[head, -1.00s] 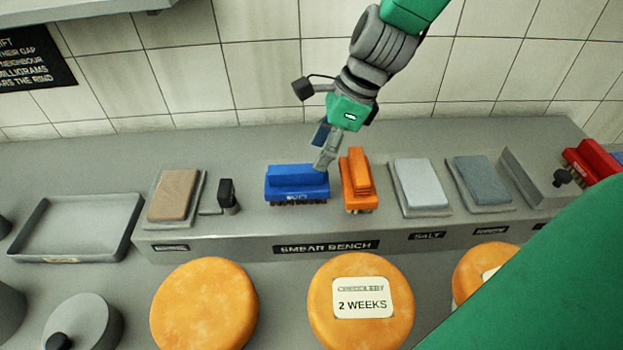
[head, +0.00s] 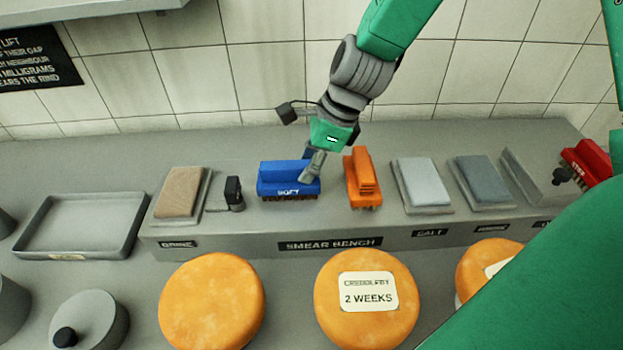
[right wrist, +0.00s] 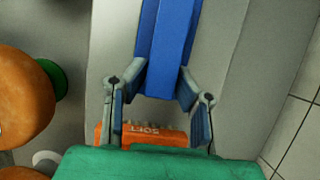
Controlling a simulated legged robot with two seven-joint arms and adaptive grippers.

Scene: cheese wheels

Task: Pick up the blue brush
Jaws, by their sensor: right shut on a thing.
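The blue brush (head: 284,178) lies bristles down on the raised ledge of the smear bench, with a pale label on its front. In the head view my right gripper (head: 308,175) is at the brush's right end, coming down from above. In the right wrist view the blue brush (right wrist: 166,45) runs up the picture between the fingertips, and my right gripper (right wrist: 160,82) is shut on its near end. The brush still appears to rest on the ledge. My left gripper is not in view.
An orange brush (head: 362,178) stands close to the right of the blue one. A brown pad (head: 180,192) and a small black-topped fitting (head: 233,193) are to the left. A pale pad (head: 421,183) is further right. Cheese wheels (head: 212,305) stand in front of the ledge.

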